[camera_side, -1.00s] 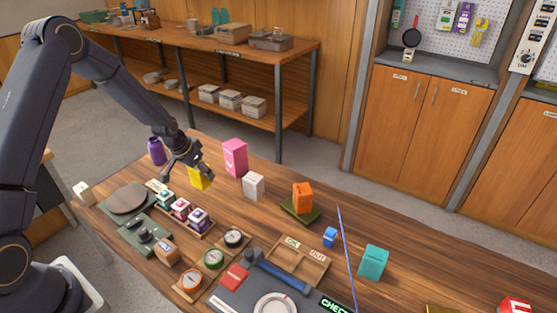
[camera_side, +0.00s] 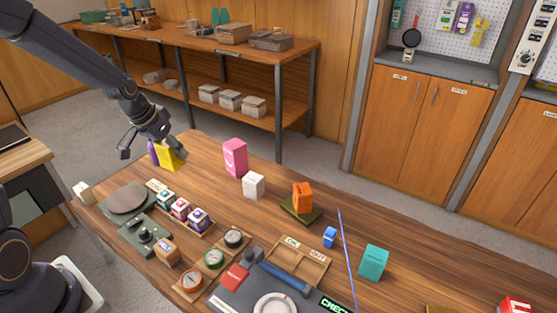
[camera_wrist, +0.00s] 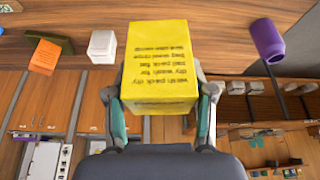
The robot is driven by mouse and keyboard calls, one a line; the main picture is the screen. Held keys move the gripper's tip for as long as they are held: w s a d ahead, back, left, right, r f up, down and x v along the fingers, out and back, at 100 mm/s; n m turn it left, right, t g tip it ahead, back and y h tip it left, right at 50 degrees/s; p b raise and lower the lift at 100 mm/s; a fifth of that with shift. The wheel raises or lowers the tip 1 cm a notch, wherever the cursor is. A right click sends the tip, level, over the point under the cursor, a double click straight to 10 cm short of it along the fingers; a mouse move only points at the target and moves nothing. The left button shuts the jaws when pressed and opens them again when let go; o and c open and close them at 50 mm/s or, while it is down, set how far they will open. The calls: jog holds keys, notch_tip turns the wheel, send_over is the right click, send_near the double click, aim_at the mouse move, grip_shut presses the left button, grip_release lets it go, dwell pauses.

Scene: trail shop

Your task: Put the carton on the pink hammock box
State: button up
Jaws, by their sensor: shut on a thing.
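My gripper (camera_side: 163,138) is shut on a yellow carton (camera_side: 169,157), with a finger on each of its two sides. The carton fills the middle of the wrist view (camera_wrist: 160,62), with lines of print on the face toward me. In the side view it is at the left back, partly in front of the purple bottle; its height over the table is hard to tell. The pink hammock box (camera_side: 235,158) stands upright on the table, to the right of my gripper. I cannot see it in the wrist view, where the carton blocks part of the table.
A purple bottle (camera_side: 153,152) stands close by the carton. A white box (camera_side: 254,186) stands in front of the pink box, and an orange box (camera_side: 303,196) on a green base is further right. Bare tabletop lies left of the pink box.

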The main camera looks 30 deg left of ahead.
jog(key=w+r, duration=0.5)
jog(key=w, duration=0.1)
jog(key=m, duration=0.1)
send_over(236, 142)
jog(key=s, duration=0.1)
jog(key=f, duration=0.6)
jog(key=shift+s+d, duration=0.1)
jog(key=shift+d, duration=0.1)
jog(key=shift+w+f, duration=0.4)
jog(key=shift+f, duration=0.05)
jog(key=shift+w+a+f, duration=0.1)
jog(key=shift+w+f, duration=0.05)
jog(key=shift+f, duration=1.55)
jog(key=o, duration=1.3)
jog(key=shift+f, duration=0.15)
jog(key=shift+c, duration=0.2)
